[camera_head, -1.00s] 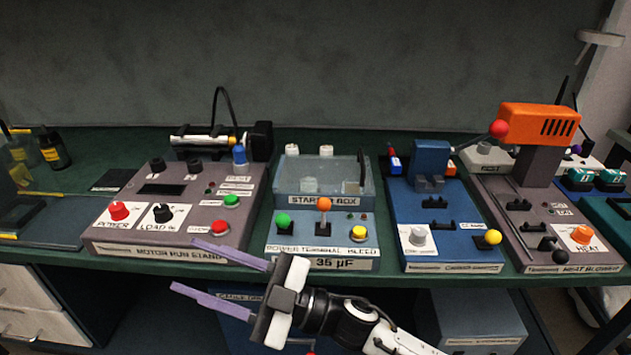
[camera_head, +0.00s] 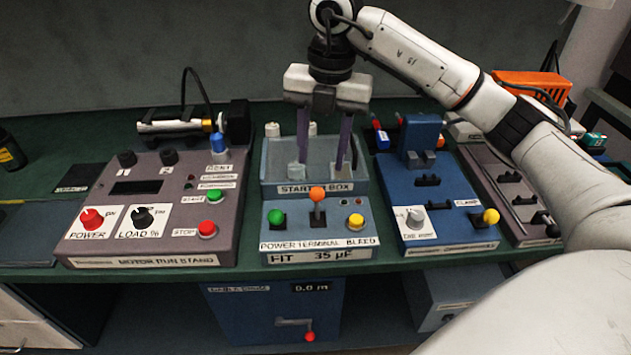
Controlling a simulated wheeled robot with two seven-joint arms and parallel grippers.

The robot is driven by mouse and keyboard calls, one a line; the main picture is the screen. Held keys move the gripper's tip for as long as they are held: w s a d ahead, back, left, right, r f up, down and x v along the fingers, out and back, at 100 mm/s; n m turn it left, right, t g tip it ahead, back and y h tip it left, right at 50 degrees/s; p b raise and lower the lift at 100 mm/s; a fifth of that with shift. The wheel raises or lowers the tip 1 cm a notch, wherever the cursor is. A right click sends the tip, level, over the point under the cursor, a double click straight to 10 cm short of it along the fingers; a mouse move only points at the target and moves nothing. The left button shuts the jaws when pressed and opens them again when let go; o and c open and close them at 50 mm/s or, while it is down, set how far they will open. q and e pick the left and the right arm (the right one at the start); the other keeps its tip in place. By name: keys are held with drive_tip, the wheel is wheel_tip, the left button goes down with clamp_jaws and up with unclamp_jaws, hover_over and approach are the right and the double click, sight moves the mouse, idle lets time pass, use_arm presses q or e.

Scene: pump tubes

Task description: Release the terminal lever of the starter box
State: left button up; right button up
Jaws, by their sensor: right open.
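The starter box (camera_head: 318,253) stands on the bench with a clear-walled bay at its back. The terminal lever (camera_head: 317,194) is an orange knob on a dark stem in the middle of the sloped front panel, above the word TERMINAL. A green knob (camera_head: 276,217) is on its left and a yellow knob (camera_head: 355,220) on its right. My right gripper (camera_head: 321,162) points down over the back bay, its purple fingers apart, one on each side. It is behind and above the lever, seemingly not touching it; finger depth is hard to judge. My left gripper is not in view.
The motor run stand (camera_head: 225,250) is left of the box. A heat block unit (camera_head: 538,241) is farther right. The bench edge in front is clear.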

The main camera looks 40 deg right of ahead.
sight(318, 188)
drive_tip(key=f, duration=0.8)
drive_tip(key=shift+w+a+f, duration=0.2)
drive_tip(key=shift+a+f, duration=0.1)
clamp_jaws()
